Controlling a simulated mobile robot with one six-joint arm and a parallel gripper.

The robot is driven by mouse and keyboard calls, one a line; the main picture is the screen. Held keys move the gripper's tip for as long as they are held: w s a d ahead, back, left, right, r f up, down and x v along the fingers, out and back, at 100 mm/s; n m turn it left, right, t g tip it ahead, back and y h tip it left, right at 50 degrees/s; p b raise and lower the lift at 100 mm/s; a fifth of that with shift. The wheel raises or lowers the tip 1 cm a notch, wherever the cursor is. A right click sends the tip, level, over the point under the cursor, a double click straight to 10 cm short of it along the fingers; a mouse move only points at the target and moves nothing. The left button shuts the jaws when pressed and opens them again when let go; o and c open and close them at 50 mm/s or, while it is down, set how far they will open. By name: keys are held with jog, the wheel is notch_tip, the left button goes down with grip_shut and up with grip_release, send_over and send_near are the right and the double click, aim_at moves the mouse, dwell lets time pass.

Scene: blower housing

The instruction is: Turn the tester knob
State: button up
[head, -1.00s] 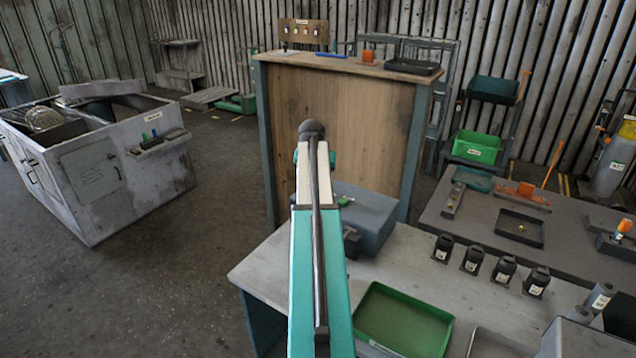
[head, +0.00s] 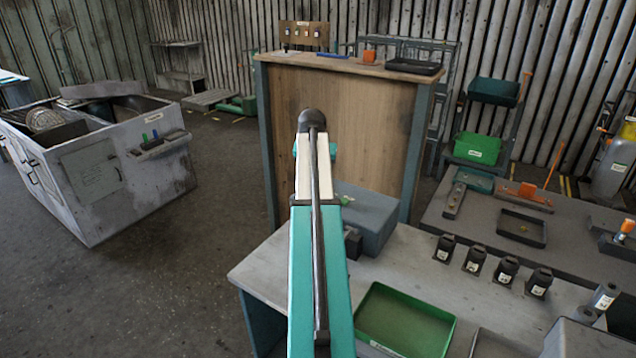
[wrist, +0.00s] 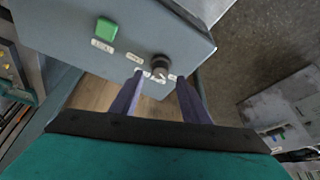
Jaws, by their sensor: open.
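The tester is a grey-blue box (head: 366,222) on the near bench in the head view, partly hidden behind my arm. In the wrist view its face (wrist: 75,25) carries a green square button (wrist: 106,31) and a dark round knob (wrist: 159,66) with small white labels around it. My gripper (wrist: 160,78) is open in the wrist view. Its two fingers point at the knob, with the knob in line with the gap between their tips. I cannot tell whether the tips touch it. In the head view my arm hides the gripper and the knob.
A green tray (head: 404,318) lies on the near bench (head: 300,262), with several black labelled blocks (head: 506,269) to its right. A tall wooden-faced counter (head: 345,130) stands behind the tester. A grey cabinet (head: 95,180) stands at left, with open floor between.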

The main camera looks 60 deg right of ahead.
jog(key=b+v, duration=0.2)
jog(key=v, duration=0.8)
jog(key=shift+a, duration=0.1)
dwell(0.6)
